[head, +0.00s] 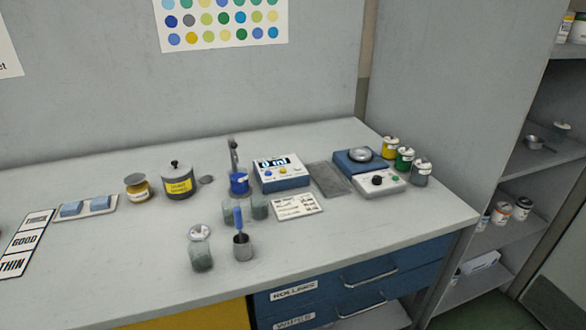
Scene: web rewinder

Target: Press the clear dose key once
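A white and blue dosing unit (285,184) stands on the bench near the middle of the head view. Its lit display (273,163) appears to read "0 ml". Small round coloured keys (283,171) sit on its sloped front panel below the display. Their labels are too small to read, so I cannot tell which one is the clear dose key. A blue cup (239,184) stands just left of the unit, below a metal spout (234,155). Neither of my grippers is in view, and nothing covers the keys.
The front right bench (400,225) is clear.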

